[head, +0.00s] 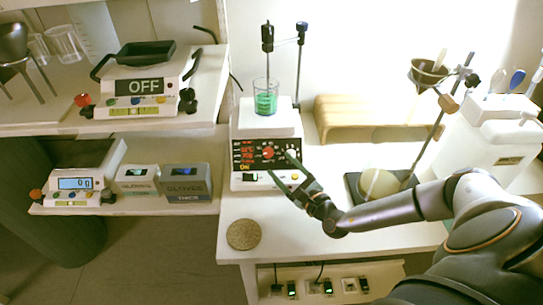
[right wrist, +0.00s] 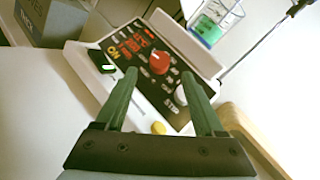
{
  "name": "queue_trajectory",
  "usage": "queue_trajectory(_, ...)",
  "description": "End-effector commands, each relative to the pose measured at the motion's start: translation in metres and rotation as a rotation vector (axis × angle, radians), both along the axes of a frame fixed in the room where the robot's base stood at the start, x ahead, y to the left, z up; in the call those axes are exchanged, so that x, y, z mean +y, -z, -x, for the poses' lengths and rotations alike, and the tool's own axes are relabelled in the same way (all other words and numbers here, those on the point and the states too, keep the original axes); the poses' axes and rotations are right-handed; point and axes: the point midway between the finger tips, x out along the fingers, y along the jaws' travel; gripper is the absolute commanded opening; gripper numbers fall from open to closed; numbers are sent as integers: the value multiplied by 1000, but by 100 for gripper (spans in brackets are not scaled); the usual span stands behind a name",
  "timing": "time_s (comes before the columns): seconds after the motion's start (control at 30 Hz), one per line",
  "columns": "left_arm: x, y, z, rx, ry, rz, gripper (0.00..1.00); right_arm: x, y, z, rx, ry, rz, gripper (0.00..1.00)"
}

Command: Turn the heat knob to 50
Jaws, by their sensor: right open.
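The hotplate (head: 262,182) is a white unit with a black control panel, standing on the bench. A red knob (head: 267,153) sits mid-panel with red lettering around it; it also shows in the right wrist view (right wrist: 159,62). A white knob (right wrist: 181,96) sits to its right. The lettering is too small to read a setting or tell which knob is marked heat. My right gripper (head: 281,164) is open and empty in front of the panel. In the right wrist view its green fingers (right wrist: 160,85) stand apart with the knobs showing between them. My left gripper is out of view.
A beaker of green liquid (head: 265,97) stands on the hotplate top, with a probe stand (head: 300,60) behind. A cork disc (head: 243,235) lies on the bench front. A wooden block (head: 350,115) and a round flask (head: 380,183) are to the right.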

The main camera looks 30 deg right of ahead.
Motion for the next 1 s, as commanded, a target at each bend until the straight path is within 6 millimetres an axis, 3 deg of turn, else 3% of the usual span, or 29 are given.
queue_trajectory(0.1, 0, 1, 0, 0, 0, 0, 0, 1, -1, -25, -4, 1, -2, 70)
queue_trajectory(0.3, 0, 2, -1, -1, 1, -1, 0, 0, 0, -49, 0, 0, -1, 70)
queue_trajectory(0.7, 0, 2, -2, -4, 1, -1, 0, 0, 0, -56, 1, 1, -2, 70)
queue_trajectory(1.0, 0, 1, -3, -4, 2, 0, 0, 0, 0, -55, 1, 1, -2, 37)
